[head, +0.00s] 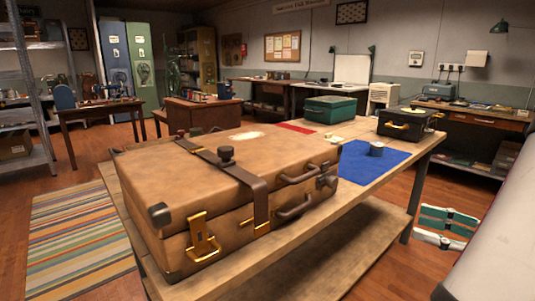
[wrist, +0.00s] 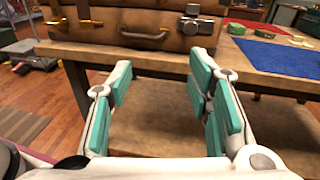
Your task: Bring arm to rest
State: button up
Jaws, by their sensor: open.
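My gripper (head: 447,224) is at the right of the head view, beside the table's right side and apart from it. In the wrist view its two teal-padded fingers stand wide apart, with nothing between the fingertips (wrist: 161,72). The arm itself is mostly out of view; a large pale link of mine fills the lower right corner of the head view. The wrist view looks past the fingers at the table edge and the brown suitcase's front (wrist: 135,28).
Floor shows between the table and the right workbench (head: 470,115). A striped rug (head: 80,240) lies left.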

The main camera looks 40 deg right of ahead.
jog(key=w+a+r+n+g+y, duration=0.1)
jog(key=w+a+n+g+y, duration=0.2)
jog(key=w+a+n+g, duration=0.5)
jog(key=w+a+r+n+g+y, duration=0.1)
jog(key=a+n+g+y, duration=0.3)
jog(key=a, duration=0.9)
jog(key=s+a+f+n+g+h, duration=0.4)
jog(key=s+a+n+h, duration=0.6)
jog(key=n, duration=1.1)
notch_tip(320, 180, up, 28)
jog(key=t+h+p, duration=0.1)
jog(key=t+p, duration=0.2)
jog(key=p, duration=2.3)
jog(key=shift+w+a+r, duration=0.2)
jog(key=shift+w+a, duration=0.2)
